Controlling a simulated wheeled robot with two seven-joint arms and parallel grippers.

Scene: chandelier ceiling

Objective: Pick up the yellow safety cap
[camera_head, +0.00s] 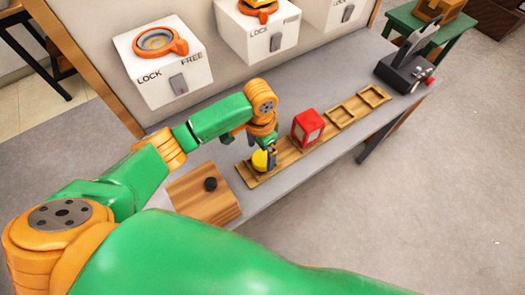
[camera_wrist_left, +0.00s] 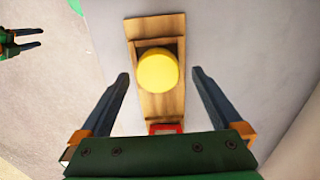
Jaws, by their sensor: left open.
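The yellow safety cap (camera_head: 260,160) is round and sits at the near left end of a wooden tray (camera_head: 251,179) on the grey bench. In the left wrist view the cap (camera_wrist_left: 158,70) shows as a full yellow disc between the fingers. My left gripper (camera_head: 268,158) points down at the cap, its dark fingers partly hiding it in the head view. In the wrist view the left gripper (camera_wrist_left: 160,74) is open, one finger each side, with a gap to the cap on both sides. My right gripper (camera_wrist_left: 26,40) shows at the wrist view's left edge, fingers apart.
A red block (camera_head: 307,128) stands on the tray beside the gripper, with empty wooden slots beyond. White LOCK/FREE boxes (camera_head: 163,62) line the back. A black device (camera_head: 405,70) stands far right.

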